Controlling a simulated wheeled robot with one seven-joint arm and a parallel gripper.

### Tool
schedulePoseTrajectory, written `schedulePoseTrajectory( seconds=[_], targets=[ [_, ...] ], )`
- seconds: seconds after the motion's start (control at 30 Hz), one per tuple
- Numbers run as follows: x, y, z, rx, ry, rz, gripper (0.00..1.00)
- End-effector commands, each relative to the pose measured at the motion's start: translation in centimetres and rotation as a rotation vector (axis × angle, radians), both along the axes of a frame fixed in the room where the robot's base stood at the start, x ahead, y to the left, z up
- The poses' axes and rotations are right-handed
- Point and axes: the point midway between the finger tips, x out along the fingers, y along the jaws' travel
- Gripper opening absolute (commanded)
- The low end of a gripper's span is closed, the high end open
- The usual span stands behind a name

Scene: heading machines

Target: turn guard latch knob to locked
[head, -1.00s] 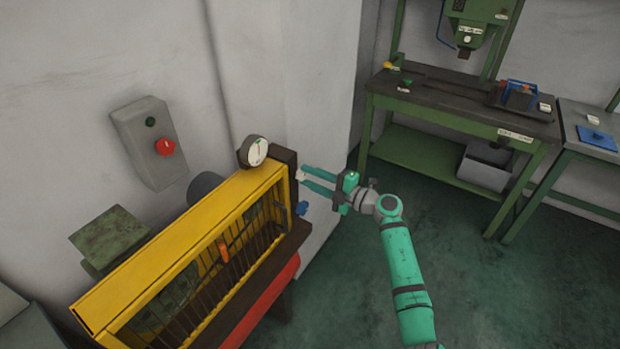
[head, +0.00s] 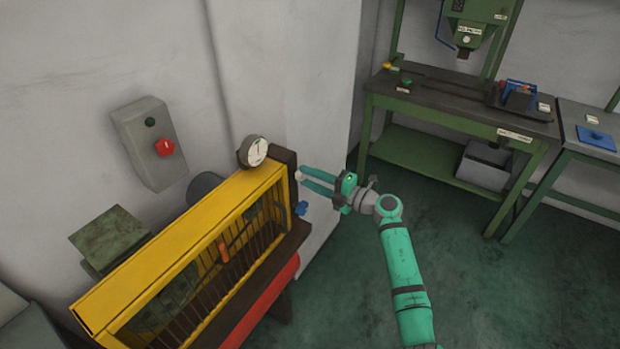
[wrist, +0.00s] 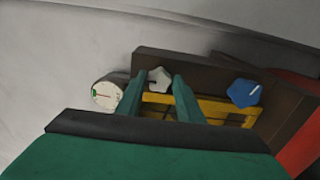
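The yellow machine guard (head: 190,236) has a dark end plate (wrist: 215,72) facing my arm. A pale grey knob (wrist: 159,78) and a blue knob (wrist: 245,93) sit on this plate. The blue knob also shows in the head view (head: 301,208), below my fingers. The blue knob has a pale pointer line; no lettering is readable. I cannot tell which knob is the guard latch. My gripper (head: 301,175) is at the plate with its fingers apart. In the wrist view its fingertips (wrist: 158,80) stand on either side of the pale knob, apparently with small gaps.
A round white gauge (head: 256,151) stands at the guard's top corner, left of my fingers in the wrist view (wrist: 106,95). A grey box with a red knob (head: 165,147) is on the wall. A green workbench (head: 450,120) stands at the back right. The floor between is clear.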

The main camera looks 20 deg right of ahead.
Motion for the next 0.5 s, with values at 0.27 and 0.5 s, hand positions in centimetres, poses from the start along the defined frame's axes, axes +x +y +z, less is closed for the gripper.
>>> schedulePoseTrajectory(
  seconds=[0.27, 0.5],
  targets=[
    [0.04, 0.0, 0.02, 0.001, 0.0, -0.001, 0.49],
    [-0.91, -0.82, 0.06, 0.002, -0.001, -0.003, 0.49]
  ],
)
